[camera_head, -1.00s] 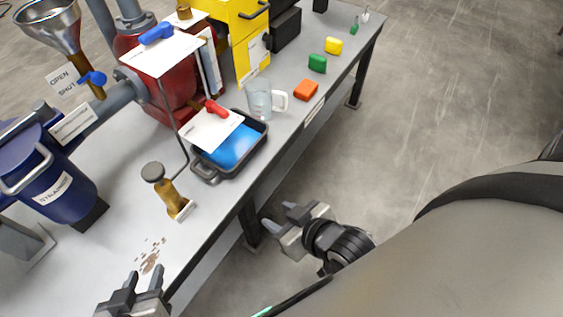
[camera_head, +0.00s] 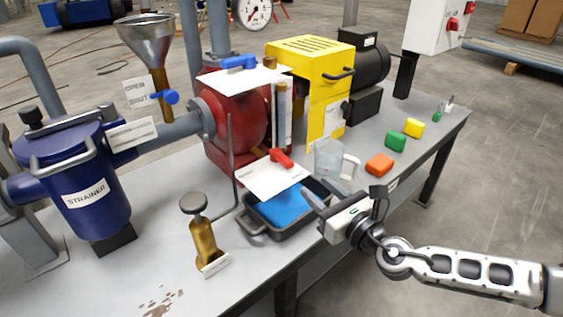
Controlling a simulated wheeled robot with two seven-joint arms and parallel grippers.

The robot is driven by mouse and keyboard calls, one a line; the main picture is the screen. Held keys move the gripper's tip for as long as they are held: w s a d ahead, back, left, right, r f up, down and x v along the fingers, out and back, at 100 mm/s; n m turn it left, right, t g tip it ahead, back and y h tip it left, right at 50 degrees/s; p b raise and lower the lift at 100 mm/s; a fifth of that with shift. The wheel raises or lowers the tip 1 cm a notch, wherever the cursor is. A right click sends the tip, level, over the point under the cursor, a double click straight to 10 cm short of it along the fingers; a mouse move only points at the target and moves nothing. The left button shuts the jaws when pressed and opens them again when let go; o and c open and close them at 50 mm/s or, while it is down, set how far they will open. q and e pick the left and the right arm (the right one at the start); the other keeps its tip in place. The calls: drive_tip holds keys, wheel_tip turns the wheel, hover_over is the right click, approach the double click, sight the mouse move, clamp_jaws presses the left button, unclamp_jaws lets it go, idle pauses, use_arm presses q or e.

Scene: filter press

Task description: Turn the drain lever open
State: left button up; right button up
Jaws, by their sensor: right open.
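A red lever (camera_head: 281,158) sits above a white label card (camera_head: 272,178), over the dark drip tray (camera_head: 262,232) with blue in its bottom. I take it for the drain lever; the card's print is too small to read. The red pump body (camera_head: 235,125) stands behind it. My right gripper (camera_head: 343,192) is open, with nothing between its fingers. It is near the tray's right end, to the right of and nearer than the red lever, apart from it. My left gripper is not in view.
A clear jug (camera_head: 328,160) with a white handle stands just behind my right gripper. Orange (camera_head: 380,165), green (camera_head: 396,141) and yellow (camera_head: 413,128) blocks lie to the right. A brass piece with a round knob (camera_head: 194,204) stands left of the tray, near the blue strainer (camera_head: 85,190).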

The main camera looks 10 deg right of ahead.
approach(279, 154)
drive_tip(key=shift+x, duration=1.05)
drive_tip(key=x, duration=0.3)
drive_tip(key=b+x, duration=0.1)
drive_tip(key=x, duration=0.2)
drive_tip(key=shift+w+f, duration=0.25)
drive_tip(key=shift+w, duration=0.15)
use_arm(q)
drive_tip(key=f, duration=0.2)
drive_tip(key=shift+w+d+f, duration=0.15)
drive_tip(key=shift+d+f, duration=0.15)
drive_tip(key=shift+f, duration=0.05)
use_arm(e)
drive_tip(key=shift+w+a, duration=0.1)
drive_tip(key=shift+w, duration=0.2)
drive_tip(key=shift+c, duration=0.3)
drive_tip(key=c, duration=0.8)
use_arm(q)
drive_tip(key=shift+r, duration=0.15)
